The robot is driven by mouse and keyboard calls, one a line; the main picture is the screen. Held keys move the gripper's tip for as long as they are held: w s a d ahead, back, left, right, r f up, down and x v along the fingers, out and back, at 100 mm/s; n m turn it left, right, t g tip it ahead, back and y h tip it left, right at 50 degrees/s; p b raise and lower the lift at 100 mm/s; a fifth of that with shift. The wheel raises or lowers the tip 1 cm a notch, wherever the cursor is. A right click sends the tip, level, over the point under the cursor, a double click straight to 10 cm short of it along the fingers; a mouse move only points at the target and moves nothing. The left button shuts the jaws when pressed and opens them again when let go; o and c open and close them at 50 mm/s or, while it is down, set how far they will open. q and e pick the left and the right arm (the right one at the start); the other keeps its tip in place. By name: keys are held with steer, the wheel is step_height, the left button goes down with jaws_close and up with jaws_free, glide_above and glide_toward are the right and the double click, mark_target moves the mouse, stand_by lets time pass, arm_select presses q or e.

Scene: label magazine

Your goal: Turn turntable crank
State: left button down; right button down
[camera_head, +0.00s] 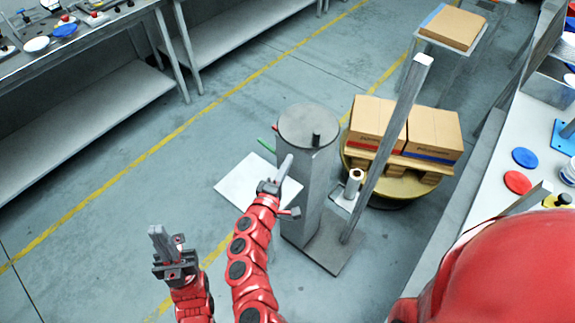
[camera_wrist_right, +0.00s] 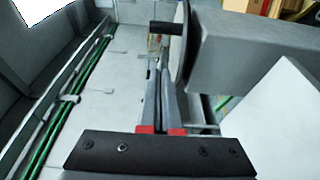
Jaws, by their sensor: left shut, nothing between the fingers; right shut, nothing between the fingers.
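The crank is a round grey disc (camera_head: 308,122) on top of a grey column (camera_head: 307,190), with a black knob (camera_head: 317,140) standing up near its front edge. In the right wrist view the disc (camera_wrist_right: 181,45) shows edge-on, and the knob (camera_wrist_right: 164,27) sticks out to the left. My right gripper (camera_head: 287,161) is shut and empty, just left of the column and below the knob. Its fingers also show in the right wrist view (camera_wrist_right: 162,75), apart from the knob. My left gripper (camera_head: 155,231) is shut and empty, further left over open floor. The turntable (camera_head: 402,187) is round and yellow, right of the column.
A wooden pallet (camera_head: 410,163) with cardboard boxes (camera_head: 432,130) sits on the turntable. A tilted grey post (camera_head: 389,140) stands between column and turntable. A white panel (camera_head: 238,186) lies behind my right arm. A bench (camera_head: 500,215) runs along the right. Floor at left is clear.

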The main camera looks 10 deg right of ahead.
mark_target(311, 146)
steer(key=x, duration=0.2)
steer(key=d+p+x, duration=0.1)
steer(key=x, duration=0.2)
steer(key=s+p+x, duration=0.1)
steer(key=x, duration=0.1)
steer(key=shift+w+d+r, duration=0.1)
steer(key=shift+w+d, duration=0.15)
steer(key=shift+d, duration=0.15)
steer(key=shift+w+d+p, duration=0.1)
steer(key=shift+d+p, duration=0.3)
steer(key=shift+d, duration=0.3)
steer(key=shift+d, duration=0.15)
steer(key=shift+d+n+y, duration=0.15)
steer(key=shift+n+y, duration=0.15)
steer(key=shift+y, duration=0.1)
steer(key=shift+s+d+t+y, duration=0.2)
steer(key=shift+d+t+y, duration=0.1)
steer(key=shift+t, duration=0.1)
